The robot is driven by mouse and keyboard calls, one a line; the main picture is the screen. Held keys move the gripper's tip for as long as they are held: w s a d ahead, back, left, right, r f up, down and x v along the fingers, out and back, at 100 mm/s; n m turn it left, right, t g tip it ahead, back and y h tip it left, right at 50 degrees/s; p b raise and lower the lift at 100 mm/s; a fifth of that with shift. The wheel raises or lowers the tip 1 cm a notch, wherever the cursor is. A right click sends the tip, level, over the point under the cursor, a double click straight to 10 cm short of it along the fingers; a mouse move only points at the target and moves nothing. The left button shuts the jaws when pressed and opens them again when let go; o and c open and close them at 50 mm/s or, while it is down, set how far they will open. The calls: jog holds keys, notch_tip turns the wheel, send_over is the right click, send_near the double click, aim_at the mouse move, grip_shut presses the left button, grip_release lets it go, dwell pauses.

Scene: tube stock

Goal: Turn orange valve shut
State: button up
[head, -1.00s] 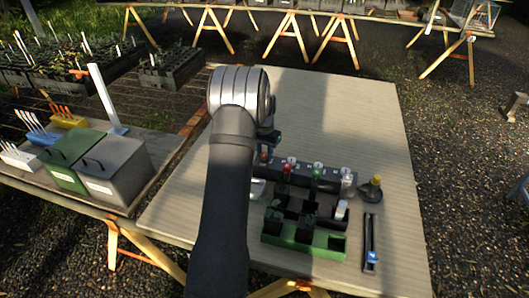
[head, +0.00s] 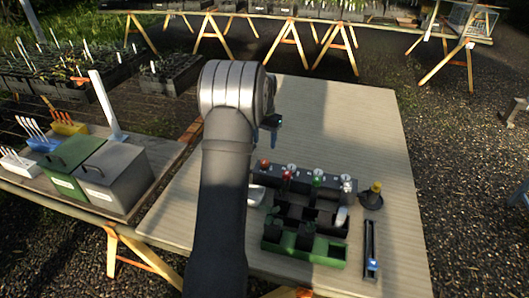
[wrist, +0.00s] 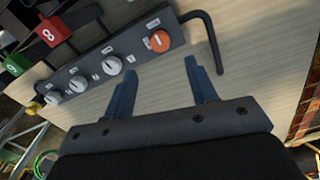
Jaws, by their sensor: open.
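The orange valve (wrist: 159,41) is a round knob with a pale line across its face. It sits at the right end of a dark manifold bar (wrist: 88,72) in the wrist view. In the head view the orange valve (head: 264,164) is at the bar's left end, just right of my arm. My gripper (wrist: 160,68) is open and empty, its two blue fingers apart. The valve lies beyond the fingertips, with bare board showing between. In the head view my gripper (head: 272,126) is partly hidden by my arm, beyond the bar.
White knobs (wrist: 114,65) share the bar, and a bent dark pipe (wrist: 213,42) leaves its end by the valve. Red (head: 287,174) and green (head: 317,181) tags stand near. A green tray (head: 328,258) is in front. The far board (head: 340,115) is clear.

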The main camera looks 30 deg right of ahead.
notch_tip(320, 180, up, 8)
send_over(264, 161)
jog(key=shift+d, duration=0.1)
dwell(0.3)
notch_tip(264, 161, down, 18)
jog(key=shift+r, duration=0.2)
dwell(0.4)
jog(key=shift+f, duration=0.2)
jog(key=shift+r+n, duration=0.25)
jog(key=shift+n, duration=0.65)
jog(key=n, duration=1.4)
dwell(1.5)
